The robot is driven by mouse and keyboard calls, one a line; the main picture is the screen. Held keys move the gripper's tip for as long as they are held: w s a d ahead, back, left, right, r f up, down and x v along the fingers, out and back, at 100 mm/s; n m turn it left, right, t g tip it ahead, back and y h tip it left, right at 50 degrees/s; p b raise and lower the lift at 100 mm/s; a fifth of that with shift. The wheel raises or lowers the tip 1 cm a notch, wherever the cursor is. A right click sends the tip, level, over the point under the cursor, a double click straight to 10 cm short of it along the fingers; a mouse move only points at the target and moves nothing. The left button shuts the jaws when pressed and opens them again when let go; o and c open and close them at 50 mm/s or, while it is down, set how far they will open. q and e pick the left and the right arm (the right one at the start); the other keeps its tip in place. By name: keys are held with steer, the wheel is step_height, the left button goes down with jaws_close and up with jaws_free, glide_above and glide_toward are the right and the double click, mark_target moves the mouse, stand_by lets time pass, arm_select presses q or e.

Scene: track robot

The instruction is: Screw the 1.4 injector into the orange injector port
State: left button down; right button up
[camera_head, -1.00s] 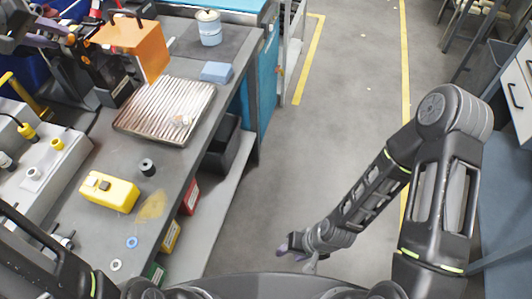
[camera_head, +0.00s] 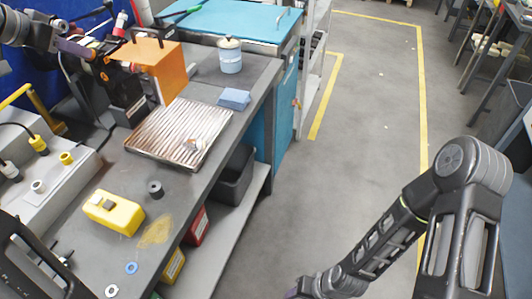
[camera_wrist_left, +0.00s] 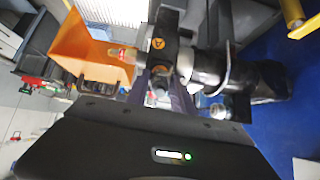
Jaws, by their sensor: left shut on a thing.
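My left gripper (camera_head: 88,52) reaches in at the top left, its purple fingers at a black fixture (camera_head: 118,88) with orange round marks, left of an orange box (camera_head: 158,68). In the left wrist view the purple fingers (camera_wrist_left: 160,85) point at the black block with an orange triangle mark (camera_wrist_left: 158,43). The left gripper is shut on a small part, mostly hidden by the fingers and fixture. A small amber-red piece (camera_wrist_left: 122,53) shows beside the block; I cannot tell whether it belongs to the injector or port. My right gripper (camera_head: 294,293) is low, at the bottom edge, mostly cut off.
On the bench are a ribbed metal tray (camera_head: 180,135), a yellow box (camera_head: 113,213), a small black cylinder (camera_head: 155,189), a blue block (camera_head: 234,98) and a blue-white can (camera_head: 230,57). A grey connector box (camera_head: 45,190) is at left. The floor (camera_head: 345,150) is clear.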

arm_select(q)
steer(key=c, duration=1)
jaws_free()
steer(key=v, duration=0.7)
steer(key=shift+s+a+r, duration=0.15)
steer(key=shift+s+r, duration=0.1)
